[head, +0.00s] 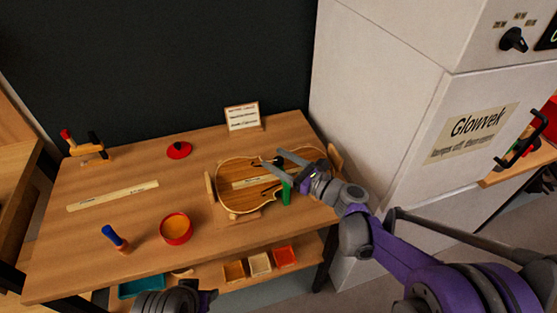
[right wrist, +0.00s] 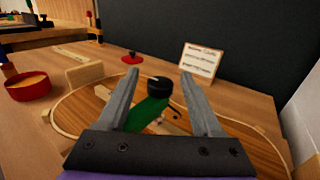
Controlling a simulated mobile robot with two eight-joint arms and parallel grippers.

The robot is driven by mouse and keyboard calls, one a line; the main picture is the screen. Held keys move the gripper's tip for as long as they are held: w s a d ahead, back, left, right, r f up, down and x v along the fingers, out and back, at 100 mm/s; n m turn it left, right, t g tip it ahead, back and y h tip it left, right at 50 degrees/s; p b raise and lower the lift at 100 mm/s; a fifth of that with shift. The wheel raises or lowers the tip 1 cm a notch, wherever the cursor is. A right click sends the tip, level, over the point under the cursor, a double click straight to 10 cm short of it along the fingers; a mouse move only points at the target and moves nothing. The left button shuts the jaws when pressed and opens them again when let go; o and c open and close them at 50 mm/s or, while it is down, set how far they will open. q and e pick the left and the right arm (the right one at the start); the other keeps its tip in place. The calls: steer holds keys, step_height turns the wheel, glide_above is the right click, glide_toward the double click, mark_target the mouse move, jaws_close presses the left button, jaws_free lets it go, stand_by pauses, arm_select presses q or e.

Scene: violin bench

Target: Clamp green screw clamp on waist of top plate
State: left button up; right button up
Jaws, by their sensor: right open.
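The wooden violin top plate (head: 235,197) lies on the bench, its long side running left to right; it also shows in the right wrist view (right wrist: 252,150). The green screw clamp (head: 286,194) stands at the near edge of the plate's waist. In the right wrist view its green body (right wrist: 148,115) and black knob (right wrist: 159,85) show between my fingers. My right gripper (head: 271,157) is open around the clamp, with a gap beside the knob. Whether the clamp's jaws press on the plate is hidden. The fingers of my left gripper are not in view.
A red bowl (head: 176,229), a blue-handled tool (head: 114,237) and a wooden strip (head: 113,195) lie to the left. A red disc (head: 179,150) and a sign card (head: 242,117) are behind. A white cabinet (head: 380,110) stands at right. The bench's left middle is mostly free.

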jaws_close()
stand_by(0.3)
steer(key=shift+t, duration=0.3)
steer(key=m+t+h, duration=0.2)
steer(key=shift+r+h, duration=0.1)
steer(key=shift+h, duration=0.2)
steer(key=shift+m+t+h, duration=0.5)
steer(key=shift+m, duration=0.1)
jaws_free()
